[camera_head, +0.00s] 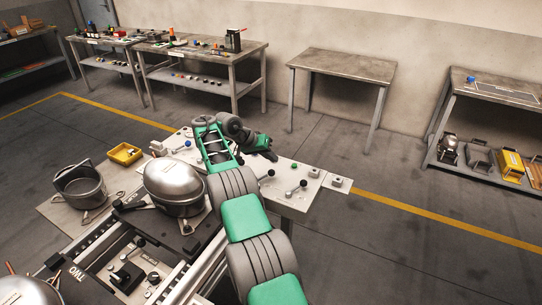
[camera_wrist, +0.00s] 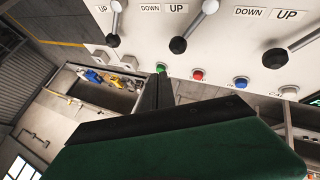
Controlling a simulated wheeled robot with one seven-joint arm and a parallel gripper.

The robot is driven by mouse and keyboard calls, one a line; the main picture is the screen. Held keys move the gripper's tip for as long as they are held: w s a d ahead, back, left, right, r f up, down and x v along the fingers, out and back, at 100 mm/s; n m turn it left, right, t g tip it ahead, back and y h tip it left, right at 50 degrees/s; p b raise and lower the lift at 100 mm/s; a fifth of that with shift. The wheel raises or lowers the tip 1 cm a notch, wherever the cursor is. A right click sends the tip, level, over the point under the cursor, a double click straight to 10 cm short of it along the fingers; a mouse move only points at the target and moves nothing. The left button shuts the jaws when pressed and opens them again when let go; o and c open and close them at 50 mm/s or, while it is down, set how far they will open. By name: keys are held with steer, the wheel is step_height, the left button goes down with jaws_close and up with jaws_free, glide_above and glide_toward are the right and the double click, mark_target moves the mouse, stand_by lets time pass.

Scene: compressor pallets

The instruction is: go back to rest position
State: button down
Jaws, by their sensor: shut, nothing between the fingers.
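My arm with green covers reaches forward over the control panel in the head view. My gripper (camera_head: 270,155) is at its far end, small and partly hidden, above the panel. In the wrist view my gripper (camera_wrist: 160,78) shows as a dark finger pointing towards the panel's row of buttons, and it is shut and empty. The white control panel (camera_wrist: 140,45) has levers with DOWN and UP labels. Below them are a green button (camera_wrist: 161,69), a red button (camera_wrist: 197,76), a blue button (camera_wrist: 240,83) and a white button (camera_wrist: 289,92). I cannot tell whether my gripper touches the panel.
A silver compressor (camera_head: 174,184) stands left of my arm, beside an open metal housing (camera_head: 80,187) and a yellow bin (camera_head: 124,153). A bare table (camera_head: 344,67) stands at the back. A shelf (camera_head: 500,90) with several compressors is at right. The floor between is clear.

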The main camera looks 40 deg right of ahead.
steer(key=a+r+n+t+y, duration=0.2)
steer(key=a+r+n+t, duration=0.3)
steer(key=a+r, duration=1.15)
steer(key=s+a+f+n+y, duration=0.3)
steer(key=s+a, duration=0.9)
steer(key=s+a+f+n+y, duration=0.2)
steer(key=s+a+f+n, duration=0.1)
steer(key=s+a, duration=1)
steer(key=shift+s+f+n+y, duration=0.3)
steer(key=shift+f+n+y, duration=0.1)
steer(key=shift+f, duration=0.4)
